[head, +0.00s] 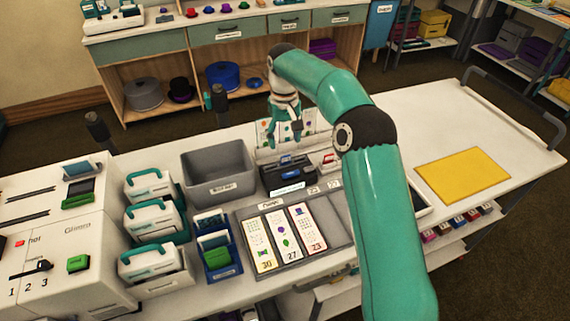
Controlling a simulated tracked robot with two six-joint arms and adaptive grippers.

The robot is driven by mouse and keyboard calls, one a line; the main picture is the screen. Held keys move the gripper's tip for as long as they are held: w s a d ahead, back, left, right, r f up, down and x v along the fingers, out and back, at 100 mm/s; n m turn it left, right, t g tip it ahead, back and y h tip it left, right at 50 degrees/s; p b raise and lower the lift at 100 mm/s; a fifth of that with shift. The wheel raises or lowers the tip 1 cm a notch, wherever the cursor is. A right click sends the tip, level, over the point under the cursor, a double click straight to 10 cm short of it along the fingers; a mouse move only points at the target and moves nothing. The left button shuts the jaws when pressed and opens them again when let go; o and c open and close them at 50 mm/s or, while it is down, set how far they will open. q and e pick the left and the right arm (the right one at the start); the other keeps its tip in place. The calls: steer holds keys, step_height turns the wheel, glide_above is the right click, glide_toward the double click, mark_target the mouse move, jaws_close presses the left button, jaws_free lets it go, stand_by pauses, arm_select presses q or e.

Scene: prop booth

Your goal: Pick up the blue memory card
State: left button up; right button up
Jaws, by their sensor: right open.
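My right gripper (286,136) is open and points down, its fingers empty, above the far part of the white table. Below it in the picture is a dark device (287,175) with a small blue piece (290,160) on top, which may be the blue memory card; it is too small to be sure. A blue card-like piece (77,168) also stands in the white machine at the left, and more blue pieces (212,240) sit in a blue holder left of the schedule board. My left gripper is not in view.
A grey bin (218,172) stands left of the dark device. White cases with teal handles (150,220) stand further left. A grey board (340,222) with several printed cards lies in front. A yellow mat (462,174) lies at the right, with bare table around it.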

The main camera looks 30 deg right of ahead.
step_height(320, 180, down, 5)
steer(key=shift+s+d+f+p, duration=0.1)
steer(key=shift+s+p, duration=0.05)
steer(key=shift+p, duration=0.4)
steer(key=shift+f, duration=0.55)
steer(key=c, duration=0.9)
steer(key=shift+o, duration=0.2)
steer(key=shift+r, duration=0.1)
step_height(320, 180, up, 20)
steer(key=p, duration=0.4)
